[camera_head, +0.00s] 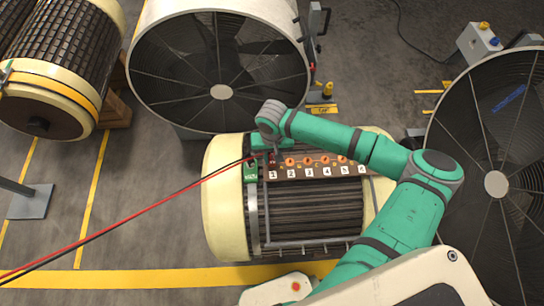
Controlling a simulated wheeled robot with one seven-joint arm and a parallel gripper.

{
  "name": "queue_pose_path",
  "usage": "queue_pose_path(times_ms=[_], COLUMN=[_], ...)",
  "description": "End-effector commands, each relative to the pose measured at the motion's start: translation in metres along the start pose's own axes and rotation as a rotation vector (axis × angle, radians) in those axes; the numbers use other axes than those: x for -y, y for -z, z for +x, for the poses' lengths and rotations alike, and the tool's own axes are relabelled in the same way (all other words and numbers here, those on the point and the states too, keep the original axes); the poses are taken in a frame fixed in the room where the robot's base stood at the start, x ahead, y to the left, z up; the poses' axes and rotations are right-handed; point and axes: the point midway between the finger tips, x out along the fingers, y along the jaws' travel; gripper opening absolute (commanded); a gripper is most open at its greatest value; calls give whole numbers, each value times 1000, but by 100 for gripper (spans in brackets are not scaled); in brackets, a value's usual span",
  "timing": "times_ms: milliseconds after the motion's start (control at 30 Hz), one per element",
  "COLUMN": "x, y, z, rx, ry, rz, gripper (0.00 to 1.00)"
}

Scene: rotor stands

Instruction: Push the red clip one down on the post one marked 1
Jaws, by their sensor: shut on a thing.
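My green arm reaches over the cream-ended rotor from the right, and its wrist points down at the left end of a brown terminal strip (318,172). My gripper (271,151) is small in the view and shut on the red clip (271,160), at the end of the red cable. The clip is at the post above the white label 1 (273,174). Whether it is seated on the post or just above it is too small to tell. Several orange-topped posts, such as the one above label 2 (290,161), continue to the right.
A red cable (130,221) and a black cable run from the lower left to the strip. A green tag (251,172) is left of label 1. Large fans (221,92) stand behind and right; another rotor (62,65) is at upper left. Floor at lower left is mostly clear.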

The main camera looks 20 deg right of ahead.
Motion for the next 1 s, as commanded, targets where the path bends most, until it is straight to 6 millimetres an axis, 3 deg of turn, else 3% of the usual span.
queue_pose_path(times_ms=[833,867,900,933,1000], x=[0,0,0,0,0], y=[0,0,0,0,0], z=[10,10,10,10,10], rx=[0,0,0,0,0], ry=[-1,0,0,0,0], rz=[-1,-1,0,0,0], gripper=[0,28,38,43,43])
